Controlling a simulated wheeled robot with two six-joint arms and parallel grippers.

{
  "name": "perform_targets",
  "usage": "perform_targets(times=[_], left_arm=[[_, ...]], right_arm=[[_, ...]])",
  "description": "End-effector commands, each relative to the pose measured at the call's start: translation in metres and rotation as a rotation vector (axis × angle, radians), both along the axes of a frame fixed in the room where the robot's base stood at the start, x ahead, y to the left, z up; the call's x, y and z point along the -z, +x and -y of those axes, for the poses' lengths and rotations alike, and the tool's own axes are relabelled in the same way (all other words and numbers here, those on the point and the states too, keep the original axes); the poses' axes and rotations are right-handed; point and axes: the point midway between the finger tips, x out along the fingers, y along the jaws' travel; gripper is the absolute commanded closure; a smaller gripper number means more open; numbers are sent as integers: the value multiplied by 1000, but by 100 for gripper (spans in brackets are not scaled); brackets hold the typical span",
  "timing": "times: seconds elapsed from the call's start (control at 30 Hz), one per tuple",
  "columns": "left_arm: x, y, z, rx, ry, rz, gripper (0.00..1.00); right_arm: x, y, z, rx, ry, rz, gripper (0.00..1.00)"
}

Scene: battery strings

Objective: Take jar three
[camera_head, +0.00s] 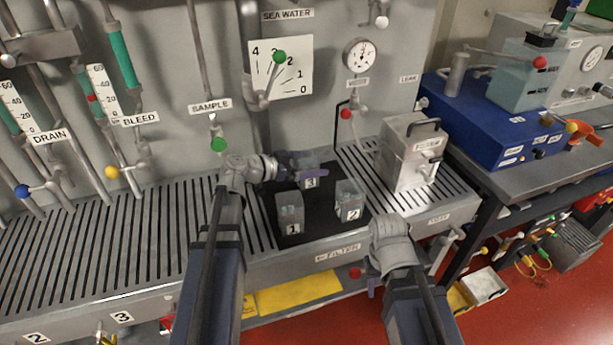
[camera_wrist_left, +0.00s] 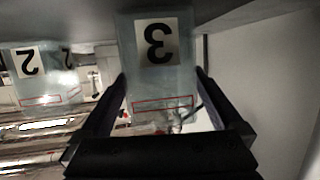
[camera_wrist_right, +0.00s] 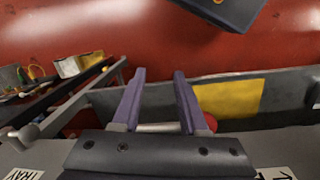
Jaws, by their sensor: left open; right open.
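Jar three (camera_head: 311,184), a clear box-shaped jar with a "3" label, stands at the back of the dark mat (camera_head: 262,215). My left gripper (camera_head: 302,172) reaches it from the left and partly hides it. In the left wrist view, jar three (camera_wrist_left: 158,85) appears upside down between the open fingers (camera_wrist_left: 160,100), one on each side; I cannot tell whether they touch it. Jar one (camera_head: 290,213) and jar two (camera_head: 350,201) stand in front; jar two (camera_wrist_left: 40,78) also shows in the left wrist view. My right gripper (camera_wrist_right: 160,80) is open and empty, pointing down beyond the bench's front edge.
A metal filter box (camera_head: 408,155) stands right of the mat on the slatted bench (camera_head: 120,245). A green-knobbed sample valve (camera_head: 218,145) is behind my left wrist, and a red-knobbed tap (camera_head: 346,113) is behind the jars. The left slats are clear.

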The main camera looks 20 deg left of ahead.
Motion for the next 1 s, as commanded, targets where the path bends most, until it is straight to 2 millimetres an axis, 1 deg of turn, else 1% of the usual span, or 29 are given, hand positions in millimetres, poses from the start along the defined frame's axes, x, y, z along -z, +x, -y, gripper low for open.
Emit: perform_targets(times=[0.03,0.1,0.33,0.37,1.0], left_arm=[[4,7,6,2,0,0,0],[6,12,11,2,0,0,0],[5,12,12,-1,0,0,0],[5,12,12,-1,0,0,2],[5,12,12,0,0,0,74]], right_arm=[[4,0,0,0,0,0,57],[6,0,0,0,0,0,57],[5,0,0,0,0,0,57],[5,0,0,0,0,0,57],[5,0,0,0,0,0,57]])
